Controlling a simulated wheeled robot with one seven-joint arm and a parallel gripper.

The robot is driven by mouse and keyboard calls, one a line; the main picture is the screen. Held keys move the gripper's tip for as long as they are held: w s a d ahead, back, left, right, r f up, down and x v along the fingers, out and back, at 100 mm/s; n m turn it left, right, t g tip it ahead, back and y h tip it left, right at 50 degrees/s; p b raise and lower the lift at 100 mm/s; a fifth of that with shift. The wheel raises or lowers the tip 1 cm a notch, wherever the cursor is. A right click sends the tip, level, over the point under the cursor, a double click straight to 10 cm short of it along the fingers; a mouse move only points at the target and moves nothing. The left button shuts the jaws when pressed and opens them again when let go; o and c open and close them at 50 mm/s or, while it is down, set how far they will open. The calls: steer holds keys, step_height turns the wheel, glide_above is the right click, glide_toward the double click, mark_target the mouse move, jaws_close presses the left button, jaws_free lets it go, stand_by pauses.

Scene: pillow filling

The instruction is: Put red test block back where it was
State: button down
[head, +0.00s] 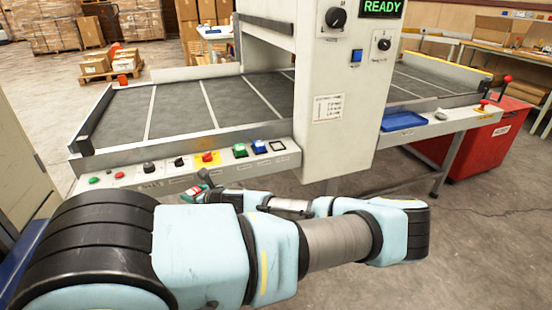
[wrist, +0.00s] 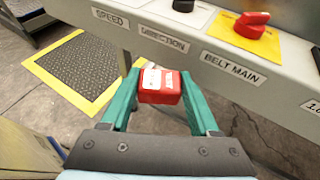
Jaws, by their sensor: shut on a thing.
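The red test block (wrist: 160,88) has a white patch on top and sits between the teal fingers of my gripper (wrist: 158,92), which is shut on it. In the wrist view the block is held in front of the control panel's face, below the panel top. In the head view my gripper (head: 193,191) is small and partly hidden by my arm, just in front of the panel (head: 150,183). On the panel top are a green piece (head: 239,150), a blue piece (head: 261,148) and an outlined square (head: 279,147) with nothing standing on it.
A red knob on a yellow plate (wrist: 246,30) sits above the BELT MAIN label. The conveyor belt (head: 180,108) behind the panel is bare. The machine housing (head: 335,90) rises at the right. A blue tray (head: 403,121) lies beyond it. A yellow-edged mat (wrist: 78,72) is on the floor.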

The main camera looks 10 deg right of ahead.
steer(key=d+n+g+y+b, duration=0.2)
steer(key=d+b, duration=0.1)
steer(key=d, duration=0.1)
steer(key=m+t+h+b, duration=0.2)
steer(key=m+t+h, duration=0.1)
glide_toward(278, 147)
steer(key=w+a+r, duration=0.1)
steer(key=w, duration=0.1)
steer(key=w+a+r+p, duration=0.1)
steer(key=w+a, duration=0.1)
steer(key=w, duration=0.1)
steer(key=w+a+r+p, duration=0.1)
steer(key=w, duration=0.1)
steer(key=shift+w+a+r, duration=0.2)
steer(key=shift+w+r, duration=0.1)
steer(key=shift+r, duration=0.1)
steer(key=shift+w+a+f, duration=0.1)
steer(key=shift+f, duration=1.7)
